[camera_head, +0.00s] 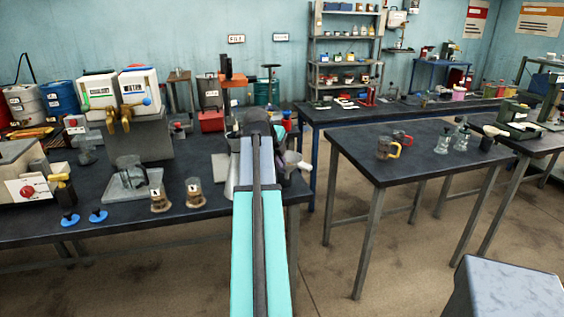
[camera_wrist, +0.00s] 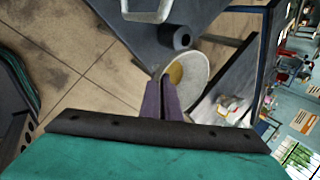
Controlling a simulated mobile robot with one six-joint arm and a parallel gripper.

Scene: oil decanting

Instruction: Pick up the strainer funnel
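A round pale-grey rim with a tan middle, which looks like the strainer funnel (camera_wrist: 199,80), is right at my fingertips in the wrist view. My gripper (camera_wrist: 163,82) has its two dark purple fingers close together, overlapping the funnel's left edge, and appears shut on it. The funnel shows past the table's edge with floor behind. The exact contact is hidden by the fingers.
The left worktable (camera_head: 110,225) holds two labelled white containers (camera_head: 137,87), two small glass beakers (camera_head: 160,201) and a boxy device with a red knob. The right table (camera_head: 375,160) carries mugs (camera_head: 388,147) and glass flasks (camera_head: 461,138). Floor is open between the tables.

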